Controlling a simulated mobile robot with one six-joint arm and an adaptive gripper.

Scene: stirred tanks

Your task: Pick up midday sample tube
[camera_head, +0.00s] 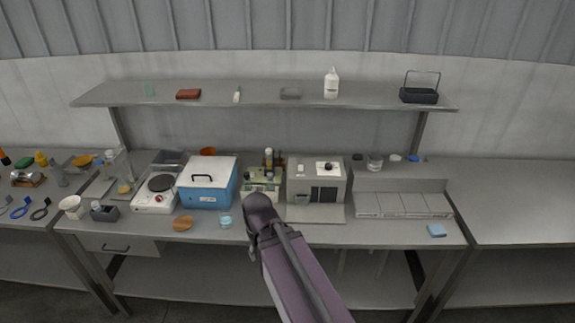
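I cannot make out a midday sample tube for certain. A cream-coloured stand (259,195) on the middle of the bench holds several small dark and pale items, too small to tell apart. A small narrow white-and-green item (237,95) stands on the upper shelf; I cannot tell whether it is a tube. My arm rises from the bottom edge, and its dark joint covers the bench front just below the stand. My gripper does not show.
A blue box with a white lid (207,182) and a hotplate (156,192) stand left of the stand. A grey-beige instrument (316,186) stands to its right. The upper shelf (340,95) overhangs the bench back. The right-hand bench (520,205) is clear.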

